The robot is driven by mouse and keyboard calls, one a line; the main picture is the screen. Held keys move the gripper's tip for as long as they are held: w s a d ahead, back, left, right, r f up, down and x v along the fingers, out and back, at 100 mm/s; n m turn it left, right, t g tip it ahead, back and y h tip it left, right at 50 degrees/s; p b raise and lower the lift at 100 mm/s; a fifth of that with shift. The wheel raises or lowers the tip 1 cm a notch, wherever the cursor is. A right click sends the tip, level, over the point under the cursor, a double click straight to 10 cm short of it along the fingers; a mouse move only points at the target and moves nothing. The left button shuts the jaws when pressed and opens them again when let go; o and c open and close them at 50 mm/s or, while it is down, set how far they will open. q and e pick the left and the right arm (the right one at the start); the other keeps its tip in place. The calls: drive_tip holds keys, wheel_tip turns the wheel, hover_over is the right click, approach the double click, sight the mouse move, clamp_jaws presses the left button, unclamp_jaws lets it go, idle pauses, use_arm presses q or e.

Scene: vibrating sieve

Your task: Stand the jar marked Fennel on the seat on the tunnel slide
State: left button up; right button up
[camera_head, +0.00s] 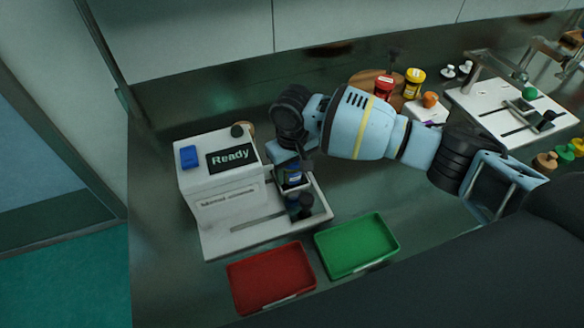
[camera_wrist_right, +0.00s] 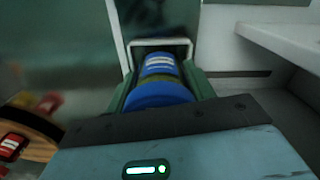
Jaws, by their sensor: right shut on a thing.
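My right gripper (camera_head: 291,166) reaches in from the right and is shut on a jar with a blue lid (camera_head: 293,178). In the right wrist view the jar's blue lid and blue, white-lettered label (camera_wrist_right: 160,66) show between the two green-grey fingers; the lettering is too blurred to read. The white machine with the "Ready" screen (camera_head: 231,155) has a low slotted base (camera_head: 235,238), seemingly the tunnel slide. A dark round piece (camera_head: 303,207), perhaps the seat, stands on this base just below the held jar in the picture. Whether they touch I cannot tell. My left gripper is out of view.
A red tray (camera_head: 270,279) and a green tray (camera_head: 357,246) lie in front of the machine. A round wooden board (camera_head: 362,82) at the back bears a red jar (camera_head: 383,88) and a yellow jar (camera_head: 413,83). Another white slotted device (camera_head: 488,107) stands at the right.

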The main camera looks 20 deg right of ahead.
drive_tip(key=shift+f, duration=0.1)
drive_tip(key=o, duration=1)
drive_tip(key=shift+r, duration=0.25)
wheel_tip(320, 180, up, 12)
drive_tip(key=shift+f+p, duration=0.1)
drive_tip(key=shift+p, duration=0.65)
